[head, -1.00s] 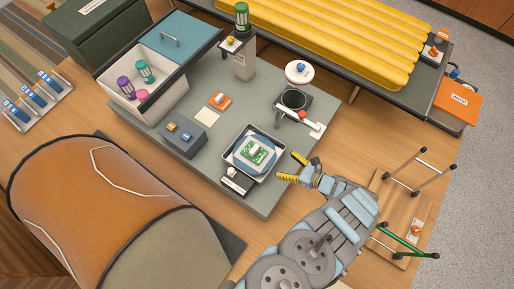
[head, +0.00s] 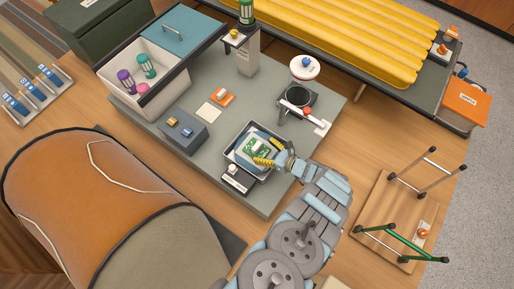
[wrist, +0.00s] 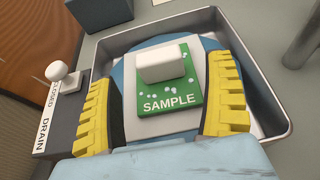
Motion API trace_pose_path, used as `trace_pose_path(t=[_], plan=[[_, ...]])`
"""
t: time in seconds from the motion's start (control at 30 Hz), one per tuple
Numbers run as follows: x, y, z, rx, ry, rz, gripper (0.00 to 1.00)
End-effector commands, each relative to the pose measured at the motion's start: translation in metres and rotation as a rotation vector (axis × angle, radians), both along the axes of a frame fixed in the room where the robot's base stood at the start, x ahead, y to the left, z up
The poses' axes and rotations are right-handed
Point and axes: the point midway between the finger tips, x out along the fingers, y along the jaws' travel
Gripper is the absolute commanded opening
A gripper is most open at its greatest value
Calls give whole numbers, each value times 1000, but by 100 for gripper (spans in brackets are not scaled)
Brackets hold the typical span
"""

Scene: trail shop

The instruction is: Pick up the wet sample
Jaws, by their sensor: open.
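The wet sample (wrist: 170,98) is a green block labelled SAMPLE with pale droplets and a white raised block on top. It sits on a white and blue pad inside a metal tray (wrist: 268,105). The sample also shows in the head view (head: 258,147), in the tray on the grey table. My gripper (wrist: 164,110) is open, its yellow ribbed fingers on either side of the sample with gaps between. In the head view my gripper (head: 264,152) reaches over the tray from the right. Whether the fingers touch the pad cannot be told.
A drain box (wrist: 60,115) marked CLOSED, with a white knob, stands beside the tray's left. A grey switch box (head: 183,131), an open white bin (head: 172,92) and a black cup holder (head: 297,98) stand on the same table. An orange tent-like shape (head: 85,195) fills the lower left.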

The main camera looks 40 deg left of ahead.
Motion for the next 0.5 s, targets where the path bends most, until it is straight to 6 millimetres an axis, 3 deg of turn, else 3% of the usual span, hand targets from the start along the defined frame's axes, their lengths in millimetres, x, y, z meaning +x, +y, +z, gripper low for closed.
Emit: trace_pose_path(t=[0.23, 0.5], plan=[[-4, 32, -14, 0, 0, 1, 85], [-5, 36, -13, -1, -1, -1, 85]])
